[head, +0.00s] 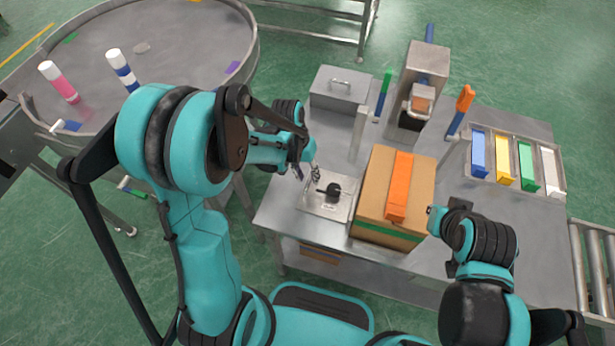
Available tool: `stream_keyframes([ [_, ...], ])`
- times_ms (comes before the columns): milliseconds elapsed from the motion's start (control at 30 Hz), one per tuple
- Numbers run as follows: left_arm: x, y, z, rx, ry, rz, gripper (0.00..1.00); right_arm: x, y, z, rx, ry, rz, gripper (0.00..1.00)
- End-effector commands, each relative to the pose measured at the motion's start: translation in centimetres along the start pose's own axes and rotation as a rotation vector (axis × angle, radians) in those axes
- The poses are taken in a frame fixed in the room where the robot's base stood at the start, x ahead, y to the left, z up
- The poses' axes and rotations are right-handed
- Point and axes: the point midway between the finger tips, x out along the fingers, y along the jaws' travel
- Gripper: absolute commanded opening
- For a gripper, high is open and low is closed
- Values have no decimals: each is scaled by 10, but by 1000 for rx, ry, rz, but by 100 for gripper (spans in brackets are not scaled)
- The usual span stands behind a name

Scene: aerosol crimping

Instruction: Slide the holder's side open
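A small metal plate (312,201) with a black round-knobbed part (331,190) lies at the front left of the steel table. It looks like the holder, though its sliding side is too small to make out. My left gripper (308,177) is just above and left of the black part, pointing down at the plate. Its fingers blend with the metal behind them, so touch and opening cannot be told. My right gripper (437,212) is at the right side of a cardboard box, away from the plate. Its fingers are mostly hidden by its own arm.
The cardboard box (367,192) with an orange strip (400,187) stands right of the plate. Behind are a grey lidded box (343,88), a press-like machine (424,70) and upright posts. Colored blocks sit in a rack (512,150) at right. A round table (180,25) holds cans.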

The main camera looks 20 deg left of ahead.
Motion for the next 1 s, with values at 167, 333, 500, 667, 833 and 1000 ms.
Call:
stream_keyframes([
  [167,3,0,0,0,0,0,32,0,0,0,0,0,0,0],
  [333,2,0,0,0,0,0,18,0,0,0,0,0,0,0],
  [500,2,0,0,0,0,0,0,0,0,0,0,0,0,0],
  [667,2,-4,0,-2,1,0,0,1,0,1,0,0,0,0],
  [833,-4,-35,-1,-6,2,-1,0,3,0,2,0,0,0,0],
  [1000,-9,-56,0,-3,2,0,0,5,0,3,0,0,0,0],
])
